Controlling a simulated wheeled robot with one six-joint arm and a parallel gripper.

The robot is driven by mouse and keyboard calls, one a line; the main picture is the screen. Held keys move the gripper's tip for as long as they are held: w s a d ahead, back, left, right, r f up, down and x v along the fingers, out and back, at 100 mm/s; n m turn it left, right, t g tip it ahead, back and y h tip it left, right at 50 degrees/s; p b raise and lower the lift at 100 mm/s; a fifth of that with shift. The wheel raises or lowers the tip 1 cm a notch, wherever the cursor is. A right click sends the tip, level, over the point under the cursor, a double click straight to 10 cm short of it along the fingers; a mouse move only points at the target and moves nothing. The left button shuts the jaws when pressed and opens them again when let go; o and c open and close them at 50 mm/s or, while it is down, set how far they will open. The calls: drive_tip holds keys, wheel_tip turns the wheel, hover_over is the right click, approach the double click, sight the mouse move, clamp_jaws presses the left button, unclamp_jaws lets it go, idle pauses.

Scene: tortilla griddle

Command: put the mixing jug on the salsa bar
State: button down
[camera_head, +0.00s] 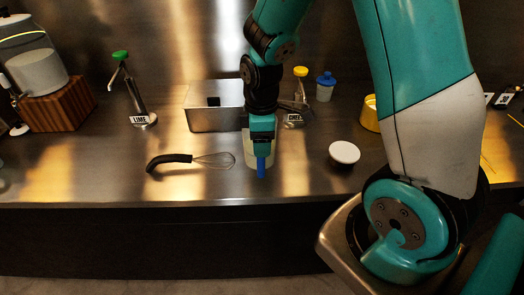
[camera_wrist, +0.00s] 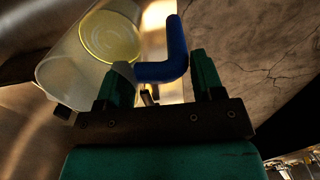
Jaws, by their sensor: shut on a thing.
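The mixing jug (camera_head: 249,150) is a pale, translucent jug with a blue handle (camera_head: 261,166), mostly hidden behind my gripper (camera_head: 262,152) in the head view. In the wrist view the jug (camera_wrist: 85,58) shows at upper left, with a yellowish round end inside it. Its blue handle (camera_wrist: 177,48) passes between the fingers of my gripper (camera_wrist: 160,78), which is shut on it. The jug is over the steel counter (camera_head: 95,175); I cannot tell if it touches. No part is clearly marked as the salsa bar.
Behind are a steel box (camera_head: 205,118), a green-topped LIME pump (camera_head: 130,90), a yellow-topped pump (camera_head: 300,72) and a blue-lidded bottle (camera_head: 325,90). The front left counter is clear.

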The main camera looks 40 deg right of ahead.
drive_tip(key=shift+f+p, duration=0.3)
drive_tip(key=shift+f, duration=2.2)
drive_tip(key=shift+f, duration=0.15)
drive_tip(key=shift+c, duration=1.2)
unclamp_jaws()
